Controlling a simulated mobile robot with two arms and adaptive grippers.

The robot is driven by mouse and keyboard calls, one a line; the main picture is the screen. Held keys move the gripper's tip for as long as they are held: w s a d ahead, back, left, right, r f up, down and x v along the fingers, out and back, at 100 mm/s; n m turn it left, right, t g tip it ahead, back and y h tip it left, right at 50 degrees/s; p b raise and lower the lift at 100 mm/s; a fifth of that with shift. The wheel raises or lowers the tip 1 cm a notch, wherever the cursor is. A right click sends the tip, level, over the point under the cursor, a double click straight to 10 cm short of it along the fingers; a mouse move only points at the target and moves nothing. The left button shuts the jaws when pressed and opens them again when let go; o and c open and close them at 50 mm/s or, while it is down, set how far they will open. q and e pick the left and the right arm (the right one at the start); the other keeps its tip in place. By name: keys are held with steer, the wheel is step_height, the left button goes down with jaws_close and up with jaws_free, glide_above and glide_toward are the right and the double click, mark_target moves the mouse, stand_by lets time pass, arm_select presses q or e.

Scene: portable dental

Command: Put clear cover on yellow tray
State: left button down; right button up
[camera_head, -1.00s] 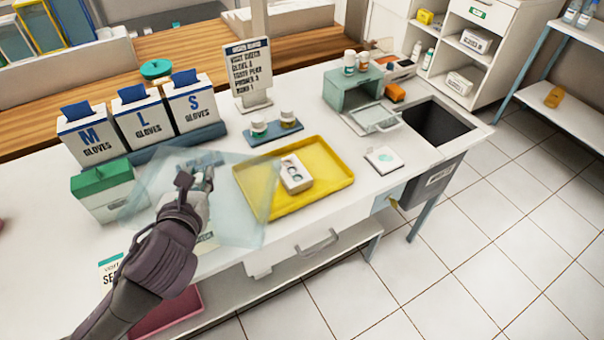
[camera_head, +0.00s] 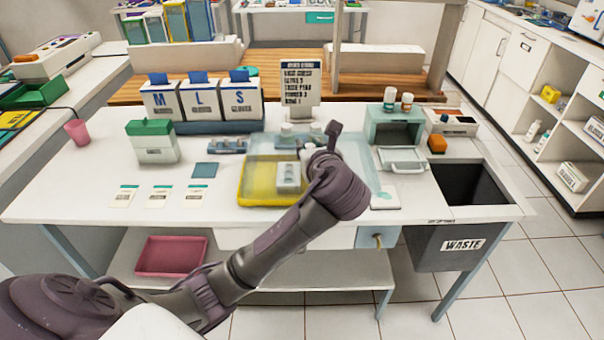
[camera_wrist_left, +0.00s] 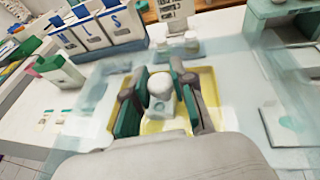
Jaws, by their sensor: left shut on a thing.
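The yellow tray (camera_head: 250,195) lies on the white table, with a small white box (camera_head: 288,178) in it. My left gripper (camera_head: 325,150) is over the tray's right part, shut on the clear cover (camera_head: 357,152). The cover is a thin see-through sheet above the tray that reaches past its right side. In the left wrist view the fingers (camera_wrist_left: 158,100) grip a pale knob, and the cover (camera_wrist_left: 255,100) spreads to both sides. The arm hides the tray's right part. I cannot tell whether the cover touches the tray. My right gripper is not in view.
Glove boxes (camera_head: 200,100) and a sign (camera_head: 299,83) stand behind the tray. A green-lidded box (camera_head: 152,142) stands at left. At right are a green-grey dispenser (camera_head: 393,128), a white pad (camera_head: 384,197) and the waste bin (camera_head: 450,247). The table's front left is mostly clear.

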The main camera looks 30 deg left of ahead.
mark_target(288, 147)
arm_select(q)
steer(key=w+a+f, duration=0.1)
steer(key=a, duration=0.1)
steer(key=w+a+f, duration=0.1)
steer(key=a+f, duration=0.1)
steer(key=a, duration=0.1)
steer(key=w+a+f+b, duration=0.1)
steer(key=w+a+f, duration=0.1)
steer(key=a, duration=0.1)
steer(key=shift+w+f, duration=0.1)
steer(key=shift+f, duration=0.15)
steer(key=shift+w+a+f, duration=0.25)
steer(key=shift+a+f, duration=0.1)
steer(key=shift+a, duration=0.1)
step_height(288, 147, down, 3)
steer(key=shift+f+b, duration=0.15)
steer(key=shift+b, duration=0.2)
steer(key=shift+f, duration=0.3)
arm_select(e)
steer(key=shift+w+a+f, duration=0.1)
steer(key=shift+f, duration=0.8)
arm_select(q)
steer(key=shift+f, duration=0.15)
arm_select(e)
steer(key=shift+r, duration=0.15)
